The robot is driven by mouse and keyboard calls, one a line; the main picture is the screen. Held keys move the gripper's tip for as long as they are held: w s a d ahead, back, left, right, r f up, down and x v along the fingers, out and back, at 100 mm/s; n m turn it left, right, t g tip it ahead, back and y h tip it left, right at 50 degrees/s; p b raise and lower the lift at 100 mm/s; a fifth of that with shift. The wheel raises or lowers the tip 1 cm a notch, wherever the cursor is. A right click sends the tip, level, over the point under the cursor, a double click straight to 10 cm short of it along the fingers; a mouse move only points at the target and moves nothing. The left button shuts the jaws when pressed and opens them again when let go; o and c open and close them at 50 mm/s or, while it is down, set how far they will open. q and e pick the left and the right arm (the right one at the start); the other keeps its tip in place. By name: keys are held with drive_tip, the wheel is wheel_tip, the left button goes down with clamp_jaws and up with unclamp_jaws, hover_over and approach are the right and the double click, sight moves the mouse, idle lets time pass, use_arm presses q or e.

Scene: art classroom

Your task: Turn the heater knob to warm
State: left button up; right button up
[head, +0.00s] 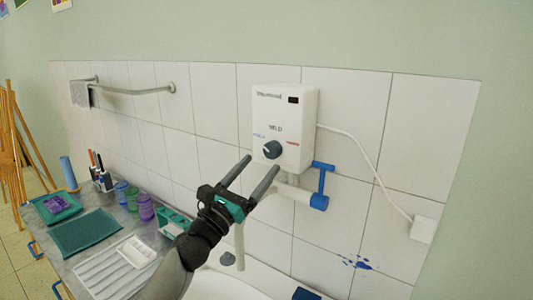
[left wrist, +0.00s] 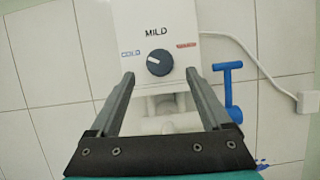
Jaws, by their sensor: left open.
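The white heater (head: 285,110) hangs on the tiled wall, with MILD printed above its dark round knob (head: 272,149). In the left wrist view the knob (left wrist: 159,62) lies between a blue COLD label on the left and a red label on the right. Its white pointer line tilts up and to the left. My left gripper (head: 256,172) is open and empty, just below and in front of the knob. In the left wrist view its two fingers (left wrist: 159,80) reach up on either side below the knob, apart from it. My right gripper is not in view.
A blue tap handle (head: 322,178) and white pipe sit under the heater at its right. A white cord (head: 362,160) runs to a wall box (head: 423,229). A counter with jars (head: 146,207) and a green mat (head: 84,233) is at the lower left.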

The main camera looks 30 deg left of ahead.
sight(269, 154)
use_arm(q)
drive_tip(key=shift+p+x, duration=0.3)
drive_tip(key=shift+x, duration=1.75)
drive_tip(key=shift+c, duration=0.3)
clamp_jaws()
